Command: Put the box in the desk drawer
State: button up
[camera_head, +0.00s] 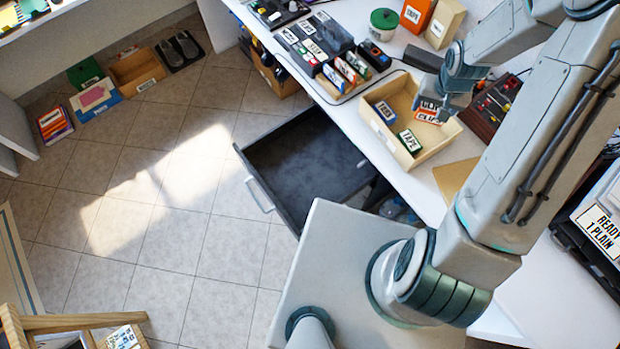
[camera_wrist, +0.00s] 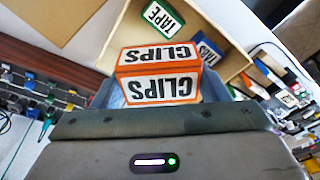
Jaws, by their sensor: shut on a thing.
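The orange and white CLIPS box (camera_head: 428,112) is at the right end of the light wooden tray (camera_head: 392,153) on the desk. My gripper (camera_head: 448,103) is over that end of the tray and shut on the box. In the wrist view the CLIPS box (camera_wrist: 160,72) sits in front of my gripper (camera_wrist: 158,98), partly hiding the fingers. I cannot tell whether the box touches the tray floor. The dark desk drawer (camera_head: 310,165) is pulled open below the desk's front edge, left of the tray, and looks empty.
A blue box (camera_head: 385,111) and a green TAPE box (camera_head: 409,141) lie in the tray. Left of it stands a dark organiser (camera_head: 322,45) with labelled boxes. A green-lidded tub (camera_head: 384,24) and an orange box (camera_head: 416,15) stand behind. The tiled floor (camera_head: 150,240) left of the drawer is clear.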

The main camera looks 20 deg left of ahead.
aim_at(313, 165)
jog(key=z, duration=0.05)
jog(key=k, duration=0.15)
jog(key=u, duration=0.75)
jog(key=i, duration=0.45)
jog(key=u, duration=1.05)
